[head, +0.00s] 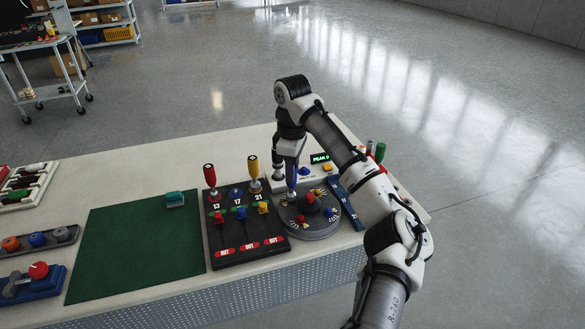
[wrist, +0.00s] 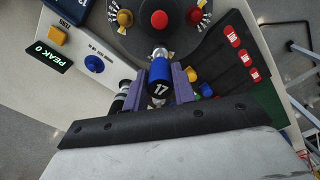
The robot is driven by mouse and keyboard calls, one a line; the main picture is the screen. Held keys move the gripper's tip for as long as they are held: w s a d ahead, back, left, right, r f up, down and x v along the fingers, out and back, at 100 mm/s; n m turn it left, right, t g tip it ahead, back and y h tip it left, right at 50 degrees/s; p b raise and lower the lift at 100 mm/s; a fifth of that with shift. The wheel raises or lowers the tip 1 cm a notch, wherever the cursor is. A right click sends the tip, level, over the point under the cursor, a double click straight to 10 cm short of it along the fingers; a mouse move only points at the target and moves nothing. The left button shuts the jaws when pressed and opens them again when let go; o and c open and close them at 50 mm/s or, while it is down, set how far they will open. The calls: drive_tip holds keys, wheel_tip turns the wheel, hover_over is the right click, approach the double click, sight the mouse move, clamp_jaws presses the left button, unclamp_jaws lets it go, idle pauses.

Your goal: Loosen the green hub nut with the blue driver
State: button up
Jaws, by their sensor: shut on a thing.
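My gripper (wrist: 160,90) is shut on the blue driver (wrist: 159,72), which is marked 17, with its metal socket end at the rim of the round grey hub (wrist: 120,40). In the head view my gripper (head: 290,166) holds the driver (head: 291,182) upright over the left back side of the hub (head: 312,231). A red knob (head: 310,198) stands at the hub's centre, with small coloured nuts around it. I cannot make out the green nut; the driver may hide it. Whether the socket sits on a nut is unclear.
Left of the hub, a black rack (head: 228,253) holds a red driver (head: 209,178) and a yellow driver (head: 253,169); position 17 has no driver. Behind the hub is a display reading PEAK 0 (head: 320,158). A green mat (head: 135,250) lies further left.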

drive_tip(key=shift+r+p, duration=1.45)
drive_tip(key=shift+p, duration=0.6)
wheel_tip(320, 180, up, 4)
drive_tip(key=p, duration=0.5)
